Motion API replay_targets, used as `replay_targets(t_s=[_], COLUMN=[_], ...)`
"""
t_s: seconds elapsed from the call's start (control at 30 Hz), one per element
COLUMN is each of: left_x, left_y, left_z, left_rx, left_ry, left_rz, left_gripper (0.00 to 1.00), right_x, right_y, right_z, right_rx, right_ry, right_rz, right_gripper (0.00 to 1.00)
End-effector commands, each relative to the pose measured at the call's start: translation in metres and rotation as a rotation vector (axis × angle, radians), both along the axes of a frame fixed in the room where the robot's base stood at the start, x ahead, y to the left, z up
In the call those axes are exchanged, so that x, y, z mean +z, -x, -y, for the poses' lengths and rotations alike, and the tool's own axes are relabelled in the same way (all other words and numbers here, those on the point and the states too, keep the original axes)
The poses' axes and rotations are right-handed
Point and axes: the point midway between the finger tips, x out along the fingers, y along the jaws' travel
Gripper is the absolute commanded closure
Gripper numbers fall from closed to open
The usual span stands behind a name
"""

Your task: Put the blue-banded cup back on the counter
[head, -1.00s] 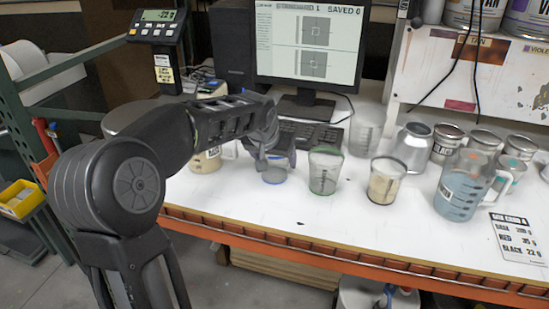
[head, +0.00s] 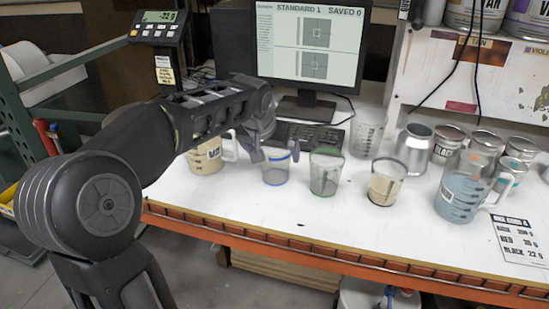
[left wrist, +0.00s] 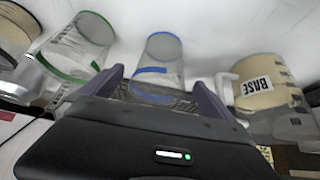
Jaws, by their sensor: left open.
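The blue-banded cup (head: 275,172), clear with a blue rim and base line, stands upright on the white counter (head: 330,232), left of the green-banded cup (head: 323,178). My left gripper (head: 277,151) is open at the cup's top, with one finger to each side of its rim in the head view. In the left wrist view the cup (left wrist: 158,58) shows beyond and between the spread fingers of the gripper (left wrist: 160,84). I cannot tell whether a finger touches the cup. My right gripper is not in view.
A jug marked BASE (left wrist: 262,85) stands left of the cup in the head view. A tan-filled cup (head: 384,186), a jug of blue liquid (head: 462,190) and several metal cans stand to the right. The keyboard (head: 312,134) and monitor are behind. The counter's front strip is clear.

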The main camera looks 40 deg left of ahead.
Motion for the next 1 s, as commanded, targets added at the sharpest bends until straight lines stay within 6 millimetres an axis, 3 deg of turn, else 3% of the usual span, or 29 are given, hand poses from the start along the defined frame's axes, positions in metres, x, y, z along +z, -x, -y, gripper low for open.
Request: replay_targets(t_s=[0.2, 0.33, 1.0], left_x=[0.039, 0.053, 0.058], left_y=[0.023, 0.031, 0.035], left_z=[0.008, 0.011, 0.012], left_rx=[-0.001, -0.001, 0.000], left_ry=[-0.001, 0.000, 0.000], left_rz=[0.005, 0.002, 0.000], left_gripper=[0.00, 0.00, 0.00], right_x=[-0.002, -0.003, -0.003], right_y=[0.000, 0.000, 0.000], right_z=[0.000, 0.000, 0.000], right_rx=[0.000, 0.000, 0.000], right_ry=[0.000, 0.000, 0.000], right_rz=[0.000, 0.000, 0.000], right_gripper=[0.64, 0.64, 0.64])
